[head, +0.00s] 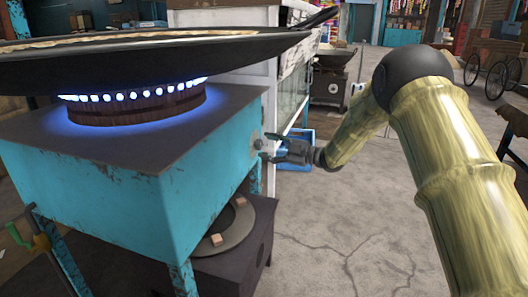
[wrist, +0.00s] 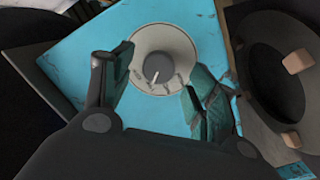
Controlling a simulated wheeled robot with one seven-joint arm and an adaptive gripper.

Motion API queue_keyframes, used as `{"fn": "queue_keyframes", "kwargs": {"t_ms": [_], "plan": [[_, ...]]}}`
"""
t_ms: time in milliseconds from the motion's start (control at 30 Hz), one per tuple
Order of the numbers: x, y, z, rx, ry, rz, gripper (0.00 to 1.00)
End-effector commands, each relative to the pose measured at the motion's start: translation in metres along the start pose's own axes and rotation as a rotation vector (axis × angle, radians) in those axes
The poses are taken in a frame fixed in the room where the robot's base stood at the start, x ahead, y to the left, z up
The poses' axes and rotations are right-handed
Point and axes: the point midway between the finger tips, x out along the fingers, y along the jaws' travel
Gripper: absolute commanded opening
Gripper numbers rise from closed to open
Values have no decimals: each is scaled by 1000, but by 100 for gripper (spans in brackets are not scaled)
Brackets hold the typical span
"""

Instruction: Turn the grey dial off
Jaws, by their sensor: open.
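The grey dial (wrist: 156,67) has a dark knob in the middle of a round pale plate with printed marks. It is on the side of the turquoise stove (head: 190,190). In the head view the dial (head: 257,144) shows edge-on at the stove's right side. My gripper (head: 272,147) is right in front of it. In the wrist view my open gripper (wrist: 158,72) has one finger on each side of the knob. I cannot tell whether either finger touches it. A blue-white flame (head: 130,96) burns on the burner.
A wide dark pan (head: 150,60) sits over the flame, its handle reaching right above my gripper. A lower dark burner (head: 232,222) with a ring stands below the dial. Bare concrete floor lies to the right.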

Motion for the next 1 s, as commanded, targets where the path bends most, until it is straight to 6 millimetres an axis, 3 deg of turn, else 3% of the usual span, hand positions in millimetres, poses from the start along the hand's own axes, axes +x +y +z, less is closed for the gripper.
{"fn": "queue_keyframes", "kwargs": {"t_ms": [200,567,833,1000], "plan": [[20,-1,0,0,1,0,58],[24,1,0,0,0,1,58],[23,1,0,0,0,1,13],[23,1,0,2,0,1,13]]}}
